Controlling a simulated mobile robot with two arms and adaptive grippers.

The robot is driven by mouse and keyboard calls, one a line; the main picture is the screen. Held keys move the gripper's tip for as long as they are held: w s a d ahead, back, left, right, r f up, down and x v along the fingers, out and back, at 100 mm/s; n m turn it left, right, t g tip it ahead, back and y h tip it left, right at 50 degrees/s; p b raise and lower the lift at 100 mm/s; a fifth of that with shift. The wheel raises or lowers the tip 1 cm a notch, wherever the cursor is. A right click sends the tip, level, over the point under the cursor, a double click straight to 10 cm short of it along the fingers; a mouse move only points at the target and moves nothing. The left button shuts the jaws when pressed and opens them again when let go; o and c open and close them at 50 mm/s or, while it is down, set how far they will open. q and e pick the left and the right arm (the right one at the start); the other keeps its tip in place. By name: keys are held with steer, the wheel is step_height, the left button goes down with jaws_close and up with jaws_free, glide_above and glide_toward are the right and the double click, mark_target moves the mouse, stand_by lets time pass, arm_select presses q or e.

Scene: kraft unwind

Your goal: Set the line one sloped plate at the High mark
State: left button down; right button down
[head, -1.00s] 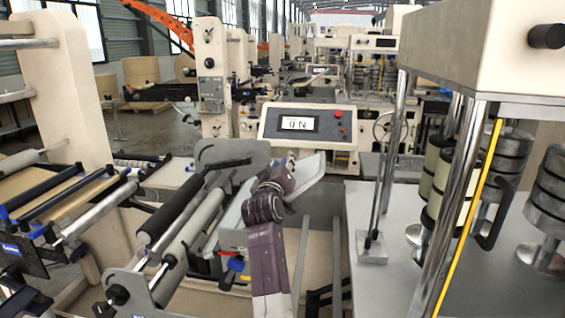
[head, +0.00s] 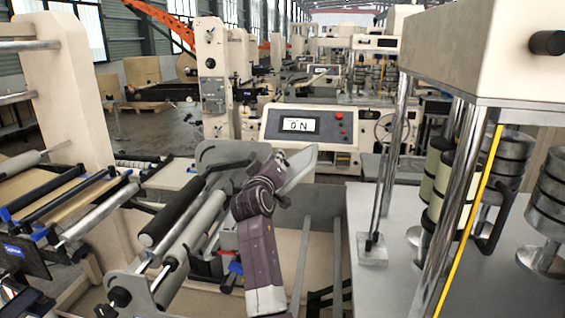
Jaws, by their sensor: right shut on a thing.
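The sloped plate (head: 299,171) is a pale grey sheet near the middle of the head view, slanting up to the right. My purple wrist covers its left and lower part. My right gripper (head: 281,160) is at the plate's upper edge, largely hidden by its own wrist. It is shut, apparently on the plate; the exact contact is hidden. The High mark cannot be made out. My left gripper is not in view.
Black and grey rollers (head: 185,211) lie close to the left of my arm. A console (head: 304,124) with a display reading "ON" stands behind. A grey machine table (head: 400,275) with chrome posts is at the right.

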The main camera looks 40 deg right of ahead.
steer(key=shift+w+a, duration=0.1)
steer(key=c, duration=1.9)
jaws_free()
steer(key=v, duration=0.7)
steer(key=shift+a, duration=0.3)
steer(key=shift+f, duration=0.1)
